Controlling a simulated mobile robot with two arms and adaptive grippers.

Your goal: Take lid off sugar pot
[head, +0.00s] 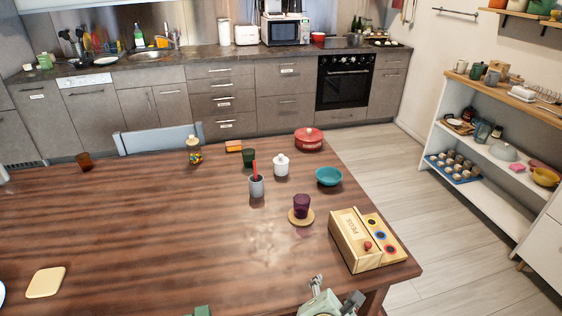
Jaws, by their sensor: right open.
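The sugar pot (281,168) is a small white pot in the middle of the wooden table. Its white lid (281,158) with a small knob sits on top. My right gripper (335,293) is at the bottom edge of the head view, at the table's near side. It is open and empty, well apart from the pot and much nearer to me.
Close to the pot are a grey cup with a red item (256,186), a dark green cup (249,158), a teal bowl (328,177) and a red lidded pot (309,140). A purple cup (302,205) on a coaster and a wooden box (355,240) stand nearer. The table's left middle is clear.

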